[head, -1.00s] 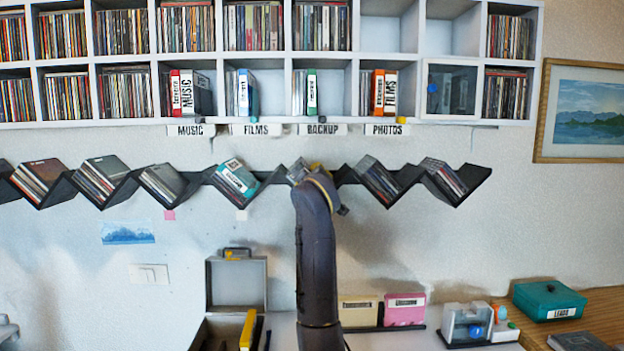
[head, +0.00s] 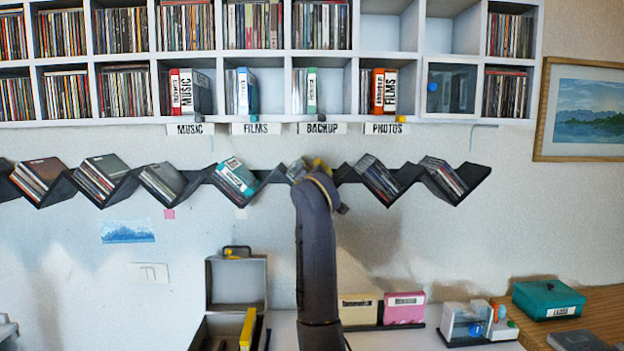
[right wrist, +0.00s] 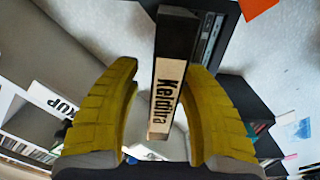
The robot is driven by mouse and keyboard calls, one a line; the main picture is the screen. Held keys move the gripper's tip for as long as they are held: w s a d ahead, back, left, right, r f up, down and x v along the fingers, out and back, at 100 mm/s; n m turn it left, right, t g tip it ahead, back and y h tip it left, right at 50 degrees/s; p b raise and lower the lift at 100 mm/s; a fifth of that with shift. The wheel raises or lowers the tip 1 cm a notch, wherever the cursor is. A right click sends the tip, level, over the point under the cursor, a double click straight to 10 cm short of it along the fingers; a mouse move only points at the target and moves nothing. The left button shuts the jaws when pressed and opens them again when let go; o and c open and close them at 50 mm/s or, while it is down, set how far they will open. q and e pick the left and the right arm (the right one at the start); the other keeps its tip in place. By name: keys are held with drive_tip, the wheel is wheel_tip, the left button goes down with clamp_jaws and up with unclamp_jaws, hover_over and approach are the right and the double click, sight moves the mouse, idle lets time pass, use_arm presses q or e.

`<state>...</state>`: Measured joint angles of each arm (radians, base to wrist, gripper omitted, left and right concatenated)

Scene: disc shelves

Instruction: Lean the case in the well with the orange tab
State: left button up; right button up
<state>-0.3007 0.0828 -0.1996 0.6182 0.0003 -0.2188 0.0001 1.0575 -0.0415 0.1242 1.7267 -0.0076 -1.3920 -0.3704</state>
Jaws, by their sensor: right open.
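My right gripper (right wrist: 158,66) is open, its yellow fingers on either side of a case with a cream spine (right wrist: 165,95) lettered in black. A gap shows between the left finger and the case; I cannot tell whether the right finger touches it. The case's far end is at the dark zigzag shelf (right wrist: 233,8), beside other cases (right wrist: 211,40). An orange tab (right wrist: 259,6) is on the wall close by. In the head view my right gripper (head: 318,164) is at a middle well, and my arm hides most of that well. My left gripper is not in view.
The zigzag shelf (head: 205,174) holds leaning cases in several wells. A pink tab (head: 169,214) and a white tab (head: 241,214) are on the wall below. White cubbies (head: 385,32) with discs are above. An open box (head: 237,283) and a teal box (head: 549,299) are below.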

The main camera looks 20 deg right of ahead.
drive_tip(key=v, duration=1.2)
idle(0.3)
